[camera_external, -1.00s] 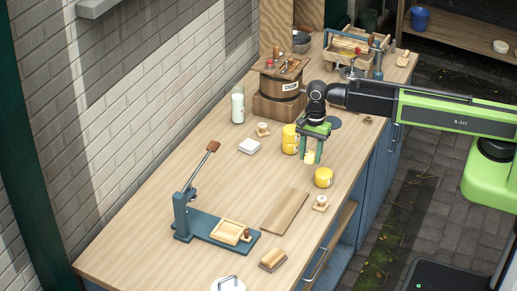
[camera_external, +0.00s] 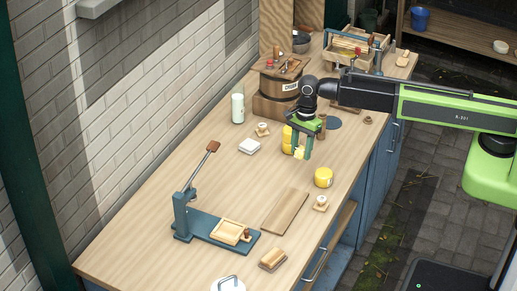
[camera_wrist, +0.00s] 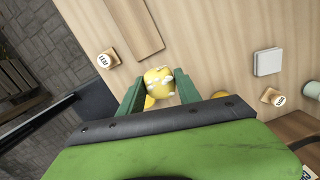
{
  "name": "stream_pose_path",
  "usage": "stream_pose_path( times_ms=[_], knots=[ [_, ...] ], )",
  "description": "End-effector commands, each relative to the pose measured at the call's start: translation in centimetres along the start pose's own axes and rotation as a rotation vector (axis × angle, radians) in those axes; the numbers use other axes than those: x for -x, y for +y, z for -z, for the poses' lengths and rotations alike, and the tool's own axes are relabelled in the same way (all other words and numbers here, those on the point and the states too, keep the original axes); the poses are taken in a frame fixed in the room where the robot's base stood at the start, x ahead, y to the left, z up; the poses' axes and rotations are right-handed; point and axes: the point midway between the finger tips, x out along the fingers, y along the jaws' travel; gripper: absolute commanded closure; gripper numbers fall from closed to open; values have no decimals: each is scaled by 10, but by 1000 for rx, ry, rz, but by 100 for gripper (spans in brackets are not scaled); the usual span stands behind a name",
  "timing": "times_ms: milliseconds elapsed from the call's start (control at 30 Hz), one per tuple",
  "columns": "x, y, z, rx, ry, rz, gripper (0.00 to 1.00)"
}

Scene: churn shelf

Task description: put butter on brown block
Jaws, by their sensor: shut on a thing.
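The butter is a yellow lump with pale patches, seen between my green fingers in the wrist view (camera_wrist: 158,78). In the external view it is a small pale yellow piece (camera_external: 299,153), partly hidden by the fingers. A flat brown board (camera_external: 286,212), which looks like the brown block, lies bare on the worktop, lower and nearer the camera. It also shows at the top of the wrist view (camera_wrist: 131,25). The butter is apart from it.
A blue lever press (camera_external: 208,226) with a wooden tray is at left. The worktop's middle is mostly clear.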

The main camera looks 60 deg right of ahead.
Motion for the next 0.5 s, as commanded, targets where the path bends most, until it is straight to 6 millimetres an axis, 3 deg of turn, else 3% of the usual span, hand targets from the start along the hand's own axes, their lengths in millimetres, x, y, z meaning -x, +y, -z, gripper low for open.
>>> stream_pose_path(
  times_ms=[167,267,400,500],
  knots=[
    [-1,5,-64,5,0,0,100],
    [-2,19,-110,33,-1,-1,100],
    [-4,51,-178,113,-1,-8,100],
    [-6,78,-212,171,0,-14,100]
  ],
)
